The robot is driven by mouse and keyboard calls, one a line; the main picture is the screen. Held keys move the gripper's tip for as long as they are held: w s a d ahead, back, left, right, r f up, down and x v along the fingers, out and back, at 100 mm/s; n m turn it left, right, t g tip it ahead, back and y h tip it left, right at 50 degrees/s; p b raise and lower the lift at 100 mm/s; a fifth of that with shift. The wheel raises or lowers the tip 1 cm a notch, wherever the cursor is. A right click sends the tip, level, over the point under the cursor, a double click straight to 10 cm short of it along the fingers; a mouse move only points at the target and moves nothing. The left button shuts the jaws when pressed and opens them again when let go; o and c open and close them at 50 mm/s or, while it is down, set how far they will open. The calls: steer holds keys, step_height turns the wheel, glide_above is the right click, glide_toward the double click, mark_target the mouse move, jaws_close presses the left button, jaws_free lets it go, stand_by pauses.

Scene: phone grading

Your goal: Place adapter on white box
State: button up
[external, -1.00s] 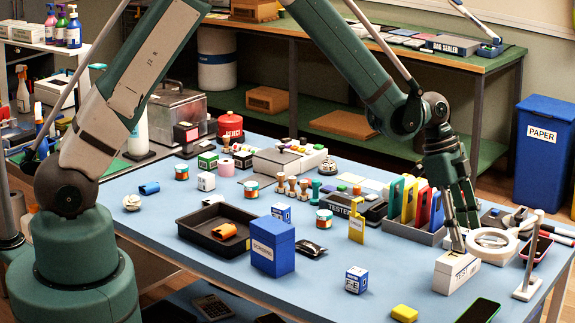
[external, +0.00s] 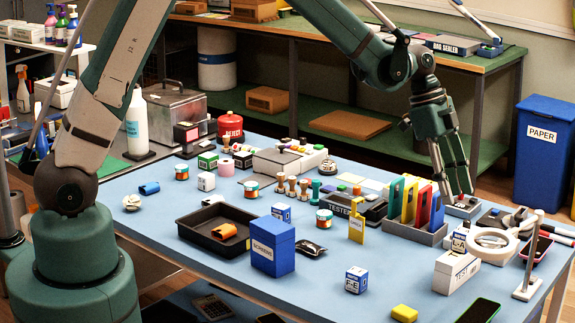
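I cannot tell which of the small items is the adapter. No separate item is clearly visible on top of the white box.
The divider rack (external: 414,230) is to the left. A white stand (external: 528,287) and a phone (external: 479,311) are nearby. Bare blue table lies left of the white box.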

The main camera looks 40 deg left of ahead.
steer(key=shift+a+r, duration=0.2)
steer(key=shift+r, duration=0.2)
stand_by(0.4)
steer(key=s+a+r+n+t+y, duration=0.1)
steer(key=s+a+r+n, duration=0.25)
steer(key=a+r, duration=0.4)
steer(key=s+a+r+n+t, duration=0.2)
steer(key=s+a+r+n, duration=0.15)
steer(key=a, duration=0.65)
steer(key=s+a+r+n+t+y, duration=0.1)
steer(key=s+a+r+n, duration=0.1)
steer(key=s+a+r, duration=0.5)
steer(key=s+a+f+n+t+y, duration=0.1)
steer(key=s+a+n+t+y, duration=0.1)
steer(key=s+a+n, duration=0.7)
steer(key=s+a+t, duration=0.1)
steer(key=s+a, duration=0.7)
steer(key=a, duration=0.3)
steer(key=shift+a, duration=0.4)
